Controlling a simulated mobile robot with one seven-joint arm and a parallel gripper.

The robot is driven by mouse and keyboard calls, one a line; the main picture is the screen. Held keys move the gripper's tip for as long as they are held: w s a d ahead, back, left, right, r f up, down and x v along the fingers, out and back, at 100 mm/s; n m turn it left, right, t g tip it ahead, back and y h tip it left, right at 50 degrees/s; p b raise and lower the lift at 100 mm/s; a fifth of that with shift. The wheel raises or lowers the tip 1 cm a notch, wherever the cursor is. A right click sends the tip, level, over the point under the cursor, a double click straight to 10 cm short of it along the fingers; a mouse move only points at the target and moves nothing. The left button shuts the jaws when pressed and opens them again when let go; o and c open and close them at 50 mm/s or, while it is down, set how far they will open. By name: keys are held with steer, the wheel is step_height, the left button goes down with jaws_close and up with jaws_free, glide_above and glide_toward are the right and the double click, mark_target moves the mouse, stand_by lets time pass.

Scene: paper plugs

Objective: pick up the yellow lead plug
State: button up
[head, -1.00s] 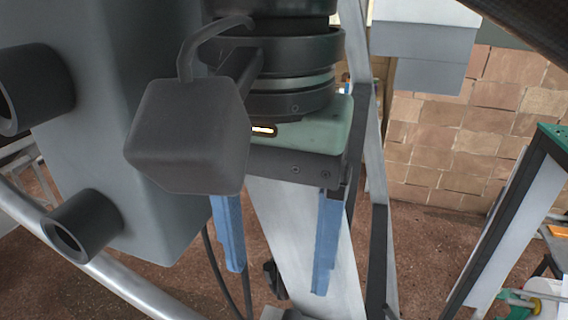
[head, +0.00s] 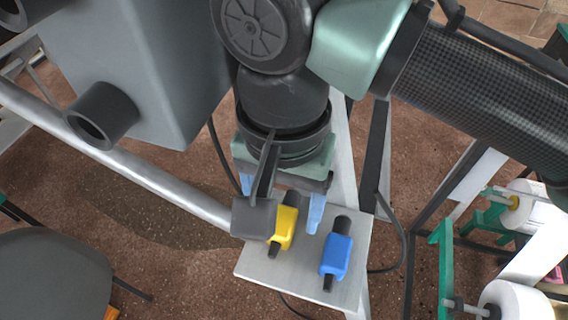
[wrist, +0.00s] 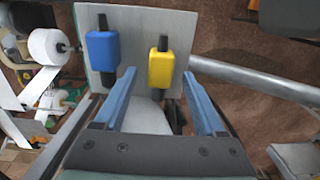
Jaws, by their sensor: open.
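The yellow lead plug (head: 283,228) lies on a pale grey board, its dark ends sticking out of the yellow body. In the wrist view the yellow plug (wrist: 161,66) shows just beyond and between the fingertips. My gripper (wrist: 158,76) is open and empty, its two blue fingers pointing at the board. In the head view my gripper (head: 283,214) is over the board's back part, with one finger to the right of the yellow plug. I cannot tell the height left between fingertips and plug.
A blue plug (head: 337,255) lies to the right of the yellow one; it is left of it in the wrist view (wrist: 103,52). The board (head: 300,276) is bare at its front. A metal tube (head: 165,192) runs close on the left. White rolls (head: 508,304) stand at right.

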jaws_close()
stand_by(0.3)
steer(key=shift+r, duration=0.15)
